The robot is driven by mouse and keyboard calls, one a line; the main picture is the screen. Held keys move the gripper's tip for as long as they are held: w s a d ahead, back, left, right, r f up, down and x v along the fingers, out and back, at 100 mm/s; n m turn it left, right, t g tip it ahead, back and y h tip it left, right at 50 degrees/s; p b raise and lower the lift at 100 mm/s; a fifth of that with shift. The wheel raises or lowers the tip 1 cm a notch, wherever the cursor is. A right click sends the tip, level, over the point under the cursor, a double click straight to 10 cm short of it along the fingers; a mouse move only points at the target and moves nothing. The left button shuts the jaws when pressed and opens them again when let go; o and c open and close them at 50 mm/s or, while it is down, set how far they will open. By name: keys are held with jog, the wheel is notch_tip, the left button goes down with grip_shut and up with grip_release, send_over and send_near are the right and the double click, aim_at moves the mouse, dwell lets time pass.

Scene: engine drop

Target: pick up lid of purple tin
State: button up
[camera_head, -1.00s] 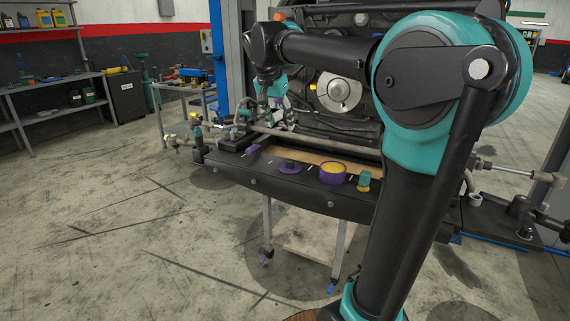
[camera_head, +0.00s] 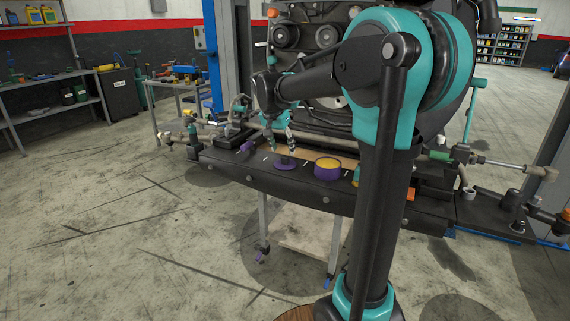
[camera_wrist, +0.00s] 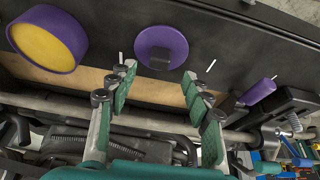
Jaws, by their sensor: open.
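The purple tin (camera_head: 327,169) stands open on the black tray, with a yellow filling showing at its top. Its lid (camera_head: 285,163) is a flat purple disc with a dark block-shaped knob, lying on the tray to the left of the tin. In the wrist view the lid (camera_wrist: 161,48) lies beyond my fingertips and the tin (camera_wrist: 47,40) is at upper left. My gripper (camera_head: 279,140) is open and empty above the lid. In the wrist view the fingers (camera_wrist: 157,75) are spread to either side of the knob and do not appear to touch it.
The black tray (camera_head: 245,176) also carries a small purple item (camera_head: 247,145) left of the lid. A teal item (camera_head: 357,175) stands right of the tin, partly behind my arm. The engine (camera_head: 300,35) rises behind. Pipes (camera_wrist: 60,108) run close by my fingers.

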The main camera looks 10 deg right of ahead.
aim_at(285, 156)
jog(key=x, duration=0.4)
jog(key=shift+s+f, duration=0.1)
jog(key=shift+c, duration=0.2)
jog(key=c, duration=1)
